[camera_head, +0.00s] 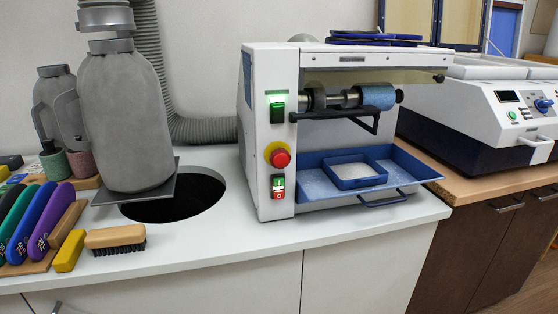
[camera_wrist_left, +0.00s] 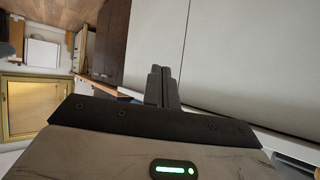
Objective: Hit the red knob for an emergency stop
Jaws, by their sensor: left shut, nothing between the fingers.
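The red knob (camera_head: 280,158) is a round red button on a yellow base, on the front of the white grinding machine (camera_head: 262,110). It sits below a green lit switch (camera_head: 277,108) and above a small green-and-red switch (camera_head: 278,187). No gripper shows in the head view, and nothing covers the knob there. My left gripper (camera_wrist_left: 160,72) shows in the left wrist view, shut and empty, in front of pale cabinet panels (camera_wrist_left: 240,50). The knob is not visible in that view. My right gripper is not in view.
A blue tray (camera_head: 420,170) juts from the machine. Left of it are a round dark hole (camera_head: 190,200), a grey bottle-shaped object (camera_head: 125,115) on a plate, a brush (camera_head: 115,238) and coloured tools (camera_head: 35,222). The white counter front (camera_head: 240,235) is clear.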

